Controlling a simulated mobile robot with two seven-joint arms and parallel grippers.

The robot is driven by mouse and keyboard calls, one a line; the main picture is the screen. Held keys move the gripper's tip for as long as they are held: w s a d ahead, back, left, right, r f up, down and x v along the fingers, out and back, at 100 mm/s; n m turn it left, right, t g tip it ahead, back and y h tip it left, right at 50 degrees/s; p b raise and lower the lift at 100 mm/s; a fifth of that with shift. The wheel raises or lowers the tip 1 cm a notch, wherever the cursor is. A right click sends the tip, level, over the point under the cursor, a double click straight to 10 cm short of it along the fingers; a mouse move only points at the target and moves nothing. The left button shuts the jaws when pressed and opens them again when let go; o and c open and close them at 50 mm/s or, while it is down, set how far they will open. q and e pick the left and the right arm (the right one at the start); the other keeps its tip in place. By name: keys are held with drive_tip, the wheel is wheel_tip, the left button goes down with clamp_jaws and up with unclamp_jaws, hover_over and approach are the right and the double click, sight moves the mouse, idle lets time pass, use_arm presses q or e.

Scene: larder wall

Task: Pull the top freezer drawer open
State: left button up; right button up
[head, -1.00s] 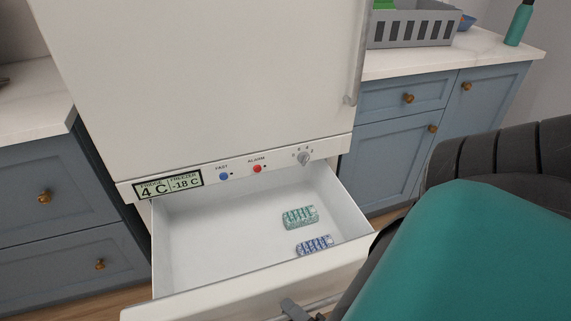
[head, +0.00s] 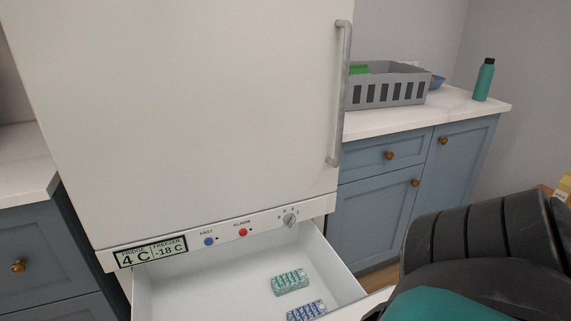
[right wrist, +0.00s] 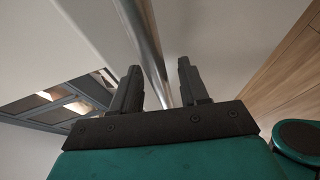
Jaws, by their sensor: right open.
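The top freezer drawer (head: 185,288) is pulled out below the control strip of the white fridge-freezer (head: 190,130). It holds a green package (head: 290,281) and a blue package (head: 306,311). Its front panel is mostly below the head view. My right gripper (right wrist: 159,72) is open in the right wrist view. A metal bar handle (right wrist: 150,50) runs between and past its two fingers; I cannot tell whether they touch it. In the head view my right arm covers the lower right and its gripper is out of frame. My left gripper is not in view.
The fridge door, with its vertical handle (head: 341,95), is closed above. Blue cabinets (head: 375,205) stand on the right, with a grey crate (head: 388,88) and a teal bottle (head: 484,80) on the counter. Another cabinet (head: 40,250) stands on the left.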

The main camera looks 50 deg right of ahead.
use_arm(q)
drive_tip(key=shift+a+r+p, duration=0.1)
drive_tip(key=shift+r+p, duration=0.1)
drive_tip(key=shift+p, duration=0.2)
use_arm(e)
drive_tip(key=v, duration=1.2)
drive_tip(key=shift+s, duration=0.4)
drive_tip(key=shift+r, duration=0.1)
